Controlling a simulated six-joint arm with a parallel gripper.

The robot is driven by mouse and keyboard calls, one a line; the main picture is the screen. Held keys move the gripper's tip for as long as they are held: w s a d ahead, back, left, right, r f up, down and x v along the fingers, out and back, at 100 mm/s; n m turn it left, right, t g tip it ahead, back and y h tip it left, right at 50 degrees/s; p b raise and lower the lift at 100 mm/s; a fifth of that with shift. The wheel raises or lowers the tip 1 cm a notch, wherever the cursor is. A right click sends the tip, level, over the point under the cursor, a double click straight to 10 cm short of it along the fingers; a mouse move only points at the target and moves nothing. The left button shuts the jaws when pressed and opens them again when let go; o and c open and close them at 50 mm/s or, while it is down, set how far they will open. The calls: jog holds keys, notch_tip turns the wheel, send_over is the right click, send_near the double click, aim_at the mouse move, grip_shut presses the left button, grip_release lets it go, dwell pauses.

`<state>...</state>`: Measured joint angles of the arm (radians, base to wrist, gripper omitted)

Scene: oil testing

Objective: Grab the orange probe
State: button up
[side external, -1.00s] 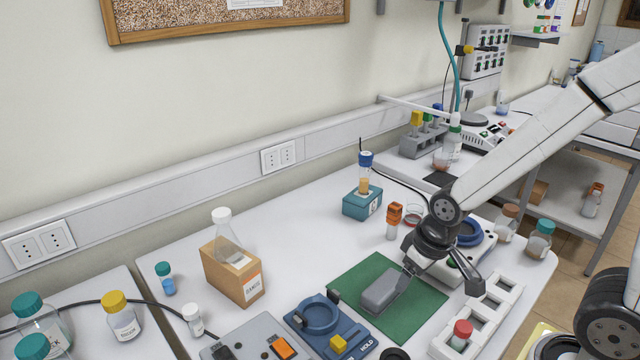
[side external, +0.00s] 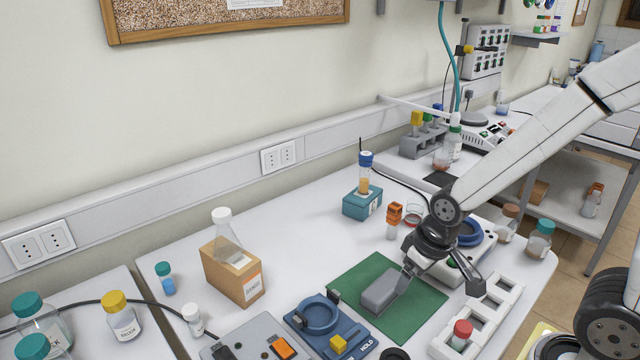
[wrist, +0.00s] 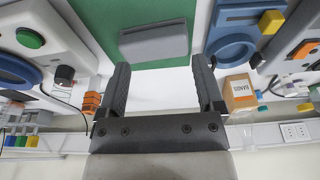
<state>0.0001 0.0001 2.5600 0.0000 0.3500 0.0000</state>
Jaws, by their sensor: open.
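The orange-capped vial (side external: 394,216), the only small probe-like piece with an orange top near my gripper, stands upright on the white bench, left of my wrist in the side view. In the wrist view its orange cap (wrist: 90,102) shows left of my left finger. My gripper (side external: 440,280) is open and empty above the right side of the green mat. A grey block (side external: 381,289) lies on the green mat (side external: 345,273), apart from the vial.
A teal holder (side external: 356,205) with a blue-capped tube (side external: 366,172) stands behind the vial. A blue ring device (side external: 318,316) is left of the mat; a white rack (side external: 497,290) with a red-capped vial (side external: 462,332) is right. Bare bench lies between the cardboard box (side external: 228,276) and the teal holder.

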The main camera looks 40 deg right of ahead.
jog(key=w+d+m+t+y, duration=0.1)
jog(key=w+m+y, duration=0.1)
jog(key=m, duration=0.4)
jog(key=w+d+f+m+y, duration=0.1)
jog(key=w+m+y, duration=0.1)
jog(key=m, duration=0.5)
jog(key=w+d+f+m+t+y, duration=0.1)
jog(key=m+y, duration=0.1)
jog(key=m, duration=0.5)
jog(key=shift+w+t+y, duration=0.3)
jog(key=shift+w, duration=0.1)
jog(key=w+d+m+t, duration=0.3)
jog(key=d+m, duration=0.1)
jog(key=m, duration=0.1)
jog(key=m+t+h, duration=0.5)
jog(key=m+h, duration=0.1)
jog(key=m, duration=0.4)
send_near(400, 208)
jog(key=x, duration=0.4)
jog(key=shift+w+d+f, duration=0.1)
jog(key=shift+d+f, duration=0.05)
jog(key=shift+d, duration=0.1)
jog(key=shift+x, duration=3.95)
jog(key=shift+a, duration=0.15)
